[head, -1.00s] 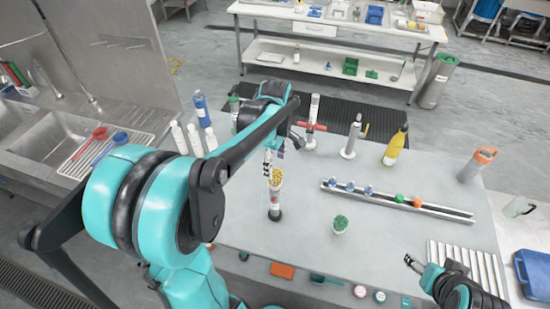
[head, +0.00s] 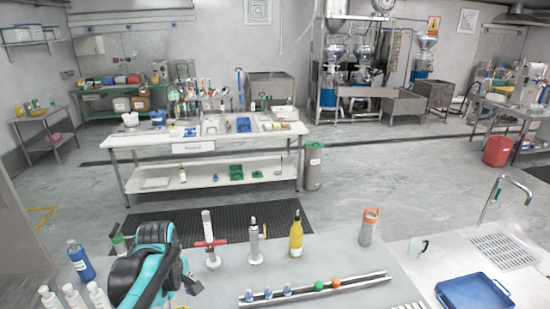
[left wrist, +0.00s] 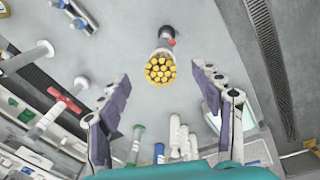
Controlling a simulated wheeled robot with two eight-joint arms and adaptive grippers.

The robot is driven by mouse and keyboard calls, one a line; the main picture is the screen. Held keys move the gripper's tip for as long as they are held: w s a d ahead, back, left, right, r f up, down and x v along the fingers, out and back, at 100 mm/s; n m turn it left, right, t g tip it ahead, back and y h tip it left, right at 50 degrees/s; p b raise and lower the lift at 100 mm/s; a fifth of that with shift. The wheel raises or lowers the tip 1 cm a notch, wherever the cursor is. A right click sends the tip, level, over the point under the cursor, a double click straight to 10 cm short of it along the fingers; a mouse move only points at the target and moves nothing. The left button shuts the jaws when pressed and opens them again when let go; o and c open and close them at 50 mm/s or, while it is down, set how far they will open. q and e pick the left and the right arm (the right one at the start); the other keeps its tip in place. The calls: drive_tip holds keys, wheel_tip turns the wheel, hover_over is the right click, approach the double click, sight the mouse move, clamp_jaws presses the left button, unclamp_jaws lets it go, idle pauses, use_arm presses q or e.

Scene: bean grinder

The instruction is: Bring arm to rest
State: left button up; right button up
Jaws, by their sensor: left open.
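My left arm (head: 146,268) comes in at the bottom left of the head view, over the near table; its fingers are hidden or cut off there. In the left wrist view my left gripper (left wrist: 162,78) is open, with its two purple-padded fingers spread wide and nothing between the pads. A container topped with yellow pieces (left wrist: 160,69) stands beyond the fingertips, roughly in line with the gap and apart from both fingers. My right gripper is out of view.
On the near table stand a yellow bottle (head: 296,238), an orange-capped bottle (head: 369,229), a red-handled tool (head: 211,243), a rail with small coloured items (head: 362,283) and white bottles (head: 73,297). A blue tray (head: 474,296) lies at right.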

use_arm(q)
drive_tip(key=s+d+f+m+t+b, duration=0.3)
drive_tip(key=s+d+f+m+b, duration=0.1)
drive_tip(key=m, duration=0.4)
drive_tip(key=s+d+f+m+t+b, duration=0.3)
drive_tip(key=s+d+f+m+b, duration=0.1)
drive_tip(key=s+f+m+b, duration=0.1)
wheel_tip(320, 180, down, 3)
drive_tip(key=m+b, duration=0.1)
drive_tip(key=m, duration=0.1)
drive_tip(key=shift+s+d+m, duration=0.3)
drive_tip(key=shift+s+m, duration=0.05)
drive_tip(key=shift+m, duration=0.05)
drive_tip(key=shift+f, duration=0.1)
